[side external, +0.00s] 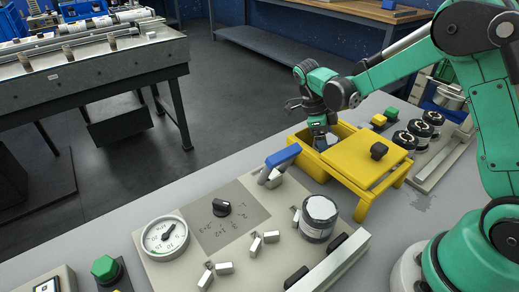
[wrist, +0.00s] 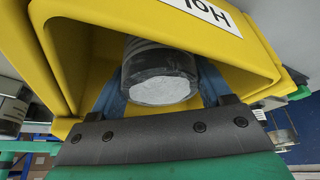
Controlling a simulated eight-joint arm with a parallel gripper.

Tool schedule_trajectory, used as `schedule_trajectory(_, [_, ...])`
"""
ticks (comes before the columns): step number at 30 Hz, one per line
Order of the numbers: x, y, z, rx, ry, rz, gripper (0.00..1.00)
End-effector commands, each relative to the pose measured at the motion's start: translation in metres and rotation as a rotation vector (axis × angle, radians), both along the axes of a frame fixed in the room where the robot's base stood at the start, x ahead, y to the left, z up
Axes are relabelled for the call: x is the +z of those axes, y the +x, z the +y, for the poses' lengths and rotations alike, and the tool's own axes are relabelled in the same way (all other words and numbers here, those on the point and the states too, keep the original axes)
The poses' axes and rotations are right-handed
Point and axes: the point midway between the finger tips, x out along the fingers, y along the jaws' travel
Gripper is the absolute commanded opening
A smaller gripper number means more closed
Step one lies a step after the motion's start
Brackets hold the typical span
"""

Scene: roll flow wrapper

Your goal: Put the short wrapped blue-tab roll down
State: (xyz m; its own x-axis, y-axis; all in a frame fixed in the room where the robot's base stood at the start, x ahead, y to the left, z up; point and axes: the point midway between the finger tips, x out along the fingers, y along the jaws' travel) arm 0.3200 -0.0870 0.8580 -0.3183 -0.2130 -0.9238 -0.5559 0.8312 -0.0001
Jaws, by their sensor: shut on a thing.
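My gripper (wrist: 160,88) is shut on a short wrapped roll (wrist: 160,78), with one blue-grey finger on each side. The roll has a dark wrap and a pale, rough end face turned towards the wrist camera. No blue tab shows on it. The roll is within the mouth of a yellow bin (wrist: 235,60) with a white label reading "Hol", the rest cut off. In the side view my gripper (side external: 326,140) points down at the open part of the yellow bin (side external: 312,166). Whether the roll touches the bin floor cannot be told.
A yellow lid or shelf with a black knob (side external: 379,150) stands beside the opening. Several dark rolls (side external: 416,130) stand on a rack at right. Another dark roll with a pale top (side external: 320,212) stands on the control panel (side external: 180,210), near a blue-handled lever (side external: 283,156).

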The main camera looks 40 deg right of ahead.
Motion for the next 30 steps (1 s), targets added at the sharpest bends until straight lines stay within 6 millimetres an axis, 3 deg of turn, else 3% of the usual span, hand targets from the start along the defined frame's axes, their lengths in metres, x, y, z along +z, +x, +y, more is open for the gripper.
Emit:
schedule_trajectory(6, [-0.003,0.000,0.000,0.000,0.000,0.000,0.12])
schedule_trajectory(7, [-0.002,0.000,0.000,0.000,0.000,0.000,0.81])
schedule_trajectory(9, [-0.002,0.000,0.000,0.000,0.000,0.000,1.00])
schedule_trajectory(20, [0.006,0.002,0.001,0.001,0.000,0.000,1.00])
schedule_trajectory(30, [0.066,0.023,0.015,0.001,0.000,0.000,1.00])
